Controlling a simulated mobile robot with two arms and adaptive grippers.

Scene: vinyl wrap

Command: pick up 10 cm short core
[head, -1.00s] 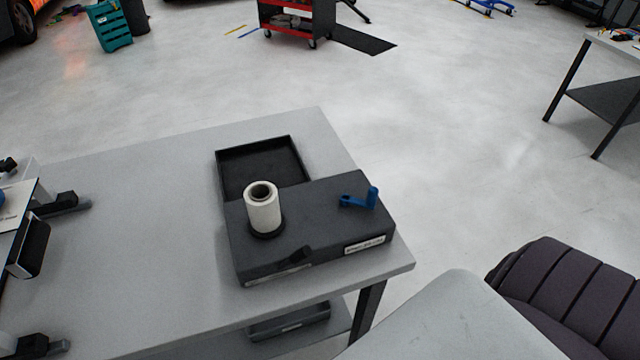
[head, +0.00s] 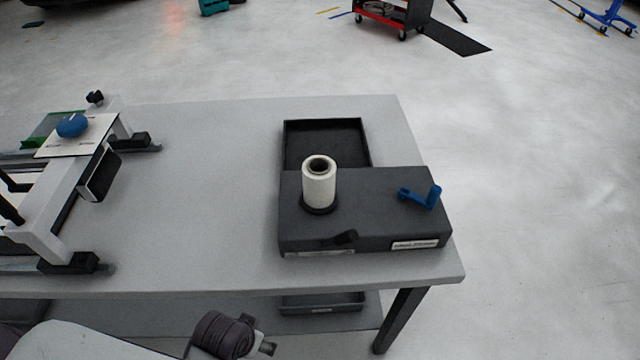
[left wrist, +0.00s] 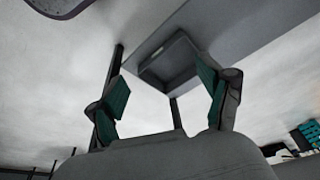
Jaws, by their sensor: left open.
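A white hollow roll (head: 318,184), which looks like the short core, stands upright on a black round base on top of a dark grey box (head: 365,225). The box sits near the right end of the grey table (head: 210,200). My left gripper (left wrist: 160,97) is open and empty in the left wrist view, its teal finger pads apart, with the underside of a table and a dark tray beyond it. No core shows between its fingers. In the head view part of my arm shows at the bottom left, but no fingers. My right gripper is not in view.
A black open tray (head: 371,150) lies behind the box. A blue crank handle (head: 422,196) sticks up from the box's right side. A white frame device (head: 60,215) with a blue knob (head: 72,125) stands at the table's left. The table's middle is clear.

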